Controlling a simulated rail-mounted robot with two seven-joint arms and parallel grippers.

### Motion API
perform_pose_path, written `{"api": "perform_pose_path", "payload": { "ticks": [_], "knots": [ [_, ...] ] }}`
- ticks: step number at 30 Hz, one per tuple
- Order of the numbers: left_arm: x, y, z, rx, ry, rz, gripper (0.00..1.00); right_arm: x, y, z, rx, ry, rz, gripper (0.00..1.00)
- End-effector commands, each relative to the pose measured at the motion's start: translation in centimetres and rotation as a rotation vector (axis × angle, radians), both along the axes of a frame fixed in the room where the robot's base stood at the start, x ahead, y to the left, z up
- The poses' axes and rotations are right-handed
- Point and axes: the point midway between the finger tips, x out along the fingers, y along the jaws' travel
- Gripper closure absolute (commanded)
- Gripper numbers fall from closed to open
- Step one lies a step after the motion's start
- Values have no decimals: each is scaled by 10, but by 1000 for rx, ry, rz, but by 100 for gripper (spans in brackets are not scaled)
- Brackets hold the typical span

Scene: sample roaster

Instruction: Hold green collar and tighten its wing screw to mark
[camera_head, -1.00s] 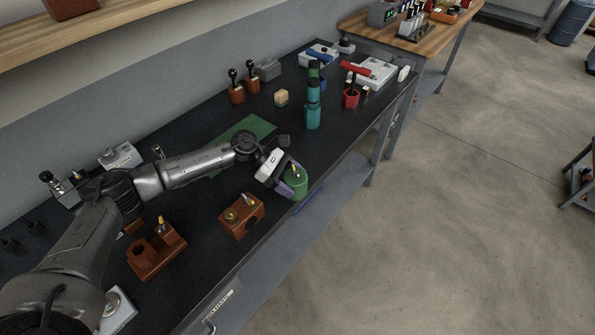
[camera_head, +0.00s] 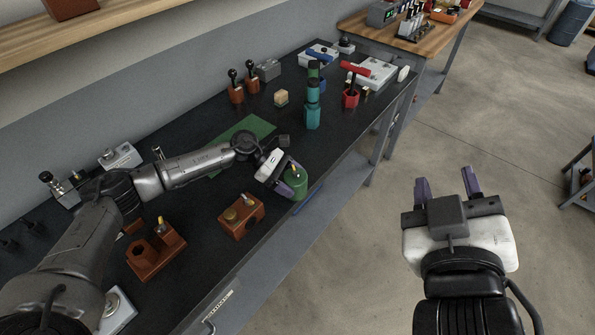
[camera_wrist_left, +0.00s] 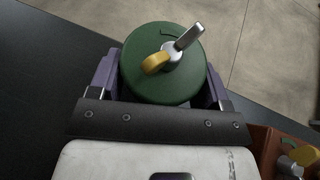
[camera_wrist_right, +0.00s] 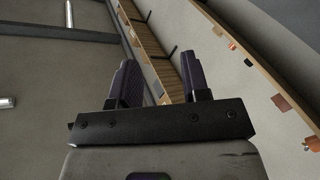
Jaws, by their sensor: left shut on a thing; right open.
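The green collar (camera_head: 295,185) is a round green piece near the front edge of the black bench. My left gripper (camera_head: 287,181) is shut on it, with a purple finger on each side. In the left wrist view the collar (camera_wrist_left: 160,80) fills the space between the fingers. Its wing screw (camera_wrist_left: 170,52) stands on top, with one yellow wing and one grey wing. A dark curved mark (camera_wrist_left: 178,31) shows on the collar's top near the grey wing. My right gripper (camera_head: 447,187) is open and empty, over the floor in front of the bench, well away from the collar.
A brown block (camera_head: 241,218) with brass-coloured parts stands left of the collar, and another brown block (camera_head: 157,255) is further left. Teal cylinders (camera_head: 313,115) and a red-handled tool (camera_head: 351,97) stand farther back. The space between my right gripper and the bench is clear.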

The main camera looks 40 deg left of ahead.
Motion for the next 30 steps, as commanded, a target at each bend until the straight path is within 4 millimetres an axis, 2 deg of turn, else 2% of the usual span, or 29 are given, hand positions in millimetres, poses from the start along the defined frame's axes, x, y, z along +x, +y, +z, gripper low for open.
{"api": "perform_pose_path", "payload": {
  "ticks": [1,3,7,11,14,17,20,24,27,30],
  "knots": [
    [0,0,0,0,0,0,61,-5,17,12,-45,-49,25,57],
    [0,0,0,0,0,0,61,-12,40,22,-111,-110,57,57],
    [0,0,0,0,0,0,61,-24,82,30,-254,-226,112,57],
    [0,0,0,0,0,0,61,-29,124,23,-449,-358,161,57],
    [0,0,0,0,0,0,61,-26,151,3,-637,-463,195,57],
    [0,0,0,0,0,0,61,-13,170,-29,-839,-557,233,57],
    [0,0,0,0,0,0,61,6,180,-74,-1059,-635,287,57],
    [0,0,0,0,0,0,61,38,179,-166,-1390,-730,431,57],
    [0,0,0,0,0,0,61,57,173,-213,-1603,-852,561,57],
    [0,0,0,0,0,0,61,64,178,-225,-1712,-1006,660,57]
  ]
}}
